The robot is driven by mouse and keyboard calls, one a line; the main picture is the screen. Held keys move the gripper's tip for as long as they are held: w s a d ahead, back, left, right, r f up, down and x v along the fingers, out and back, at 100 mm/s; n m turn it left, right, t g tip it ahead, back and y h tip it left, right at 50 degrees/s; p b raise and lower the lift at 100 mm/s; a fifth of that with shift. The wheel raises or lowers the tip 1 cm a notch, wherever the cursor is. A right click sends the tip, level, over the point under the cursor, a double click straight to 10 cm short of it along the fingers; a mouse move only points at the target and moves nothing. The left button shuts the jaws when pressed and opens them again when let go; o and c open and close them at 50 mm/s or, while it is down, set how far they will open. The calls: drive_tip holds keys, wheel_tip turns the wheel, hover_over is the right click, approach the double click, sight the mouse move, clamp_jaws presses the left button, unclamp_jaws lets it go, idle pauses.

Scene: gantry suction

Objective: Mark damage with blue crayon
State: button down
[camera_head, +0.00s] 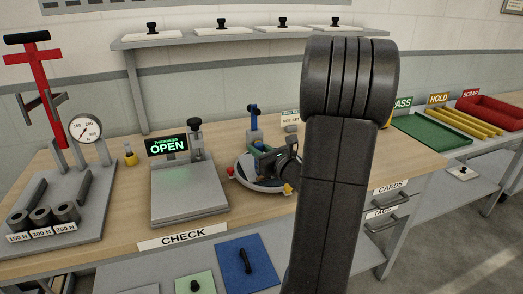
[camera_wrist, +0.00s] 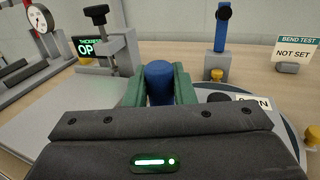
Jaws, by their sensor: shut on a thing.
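My gripper (camera_wrist: 158,76) is shut on a thick, round-ended blue piece, which looks like the blue crayon (camera_wrist: 158,84). Its green fingers stand on both sides of it. In the head view my gripper (camera_head: 258,150) is over the round grey plate (camera_head: 246,180) on the bench, partly behind my arm. The crayon's lower end and any contact with the plate are hidden. I cannot make out a damage mark in either view.
A thickness gauge (camera_head: 190,190) reading OPEN stands to the left. A blue post (camera_head: 253,121) stands behind the plate. A red press with a dial (camera_head: 85,128) is far left. Green (camera_head: 430,133), yellow and red trays are at right. Below is a shelf with coloured plates.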

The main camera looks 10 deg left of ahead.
drive_tip(key=shift+s+a+f, duration=0.1)
drive_tip(key=shift+s+a, duration=0.3)
drive_tip(key=shift+a, duration=0.15)
idle(0.4)
wheel_tip(320, 180, up, 7)
drive_tip(key=p, duration=0.4)
drive_tip(key=shift+p, duration=0.4)
